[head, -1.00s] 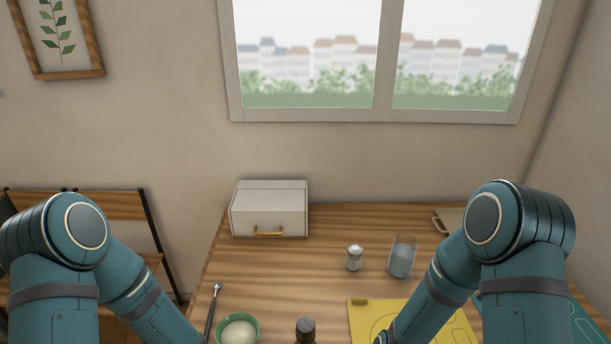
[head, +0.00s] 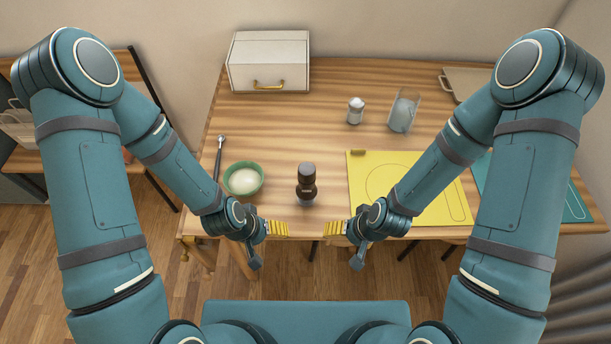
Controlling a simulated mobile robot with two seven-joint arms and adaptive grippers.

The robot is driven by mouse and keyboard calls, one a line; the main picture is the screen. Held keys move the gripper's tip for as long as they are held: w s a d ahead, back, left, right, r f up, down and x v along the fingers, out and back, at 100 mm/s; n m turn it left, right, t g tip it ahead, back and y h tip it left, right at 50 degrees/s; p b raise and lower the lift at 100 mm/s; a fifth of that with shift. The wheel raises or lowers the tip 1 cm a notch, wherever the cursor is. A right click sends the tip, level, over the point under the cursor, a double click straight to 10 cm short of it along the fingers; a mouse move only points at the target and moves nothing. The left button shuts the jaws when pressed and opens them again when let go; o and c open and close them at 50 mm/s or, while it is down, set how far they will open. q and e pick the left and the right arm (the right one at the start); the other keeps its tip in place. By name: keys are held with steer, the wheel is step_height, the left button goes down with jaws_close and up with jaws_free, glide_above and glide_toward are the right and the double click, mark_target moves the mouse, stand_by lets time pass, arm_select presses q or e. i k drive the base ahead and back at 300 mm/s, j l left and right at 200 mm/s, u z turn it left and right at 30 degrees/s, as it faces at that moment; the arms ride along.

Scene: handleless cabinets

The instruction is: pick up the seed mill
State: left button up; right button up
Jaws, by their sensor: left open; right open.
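The seed mill, taken as the dark brown mill (head: 306,186), stands upright near the front edge of the wooden table. It has a rounded dark top and a lighter band around its middle. My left gripper (head: 278,229) is open and empty, in front of the mill and to its left. My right gripper (head: 334,228) is open and empty, in front of the mill and to its right. The yellow fingertips of both point inward towards each other, and neither touches the mill.
A green bowl (head: 244,179) with pale contents stands left of the mill, beside a thin dark utensil (head: 218,160). A yellow mat (head: 429,202) lies to the right. A shaker (head: 355,111), a clear glass (head: 403,111) and a white box (head: 268,62) stand farther back.

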mark_target(304, 192)
steer(key=z, duration=0.9)
steer(key=j+z, duration=0.1)
steer(key=z, duration=0.3)
steer(key=j+z, duration=0.15)
steer(key=z, duration=0.25)
steer(key=k+z, duration=0.1)
steer(key=z, duration=0.3)
steer(key=k+j, duration=0.25)
steer(key=j, duration=0.25)
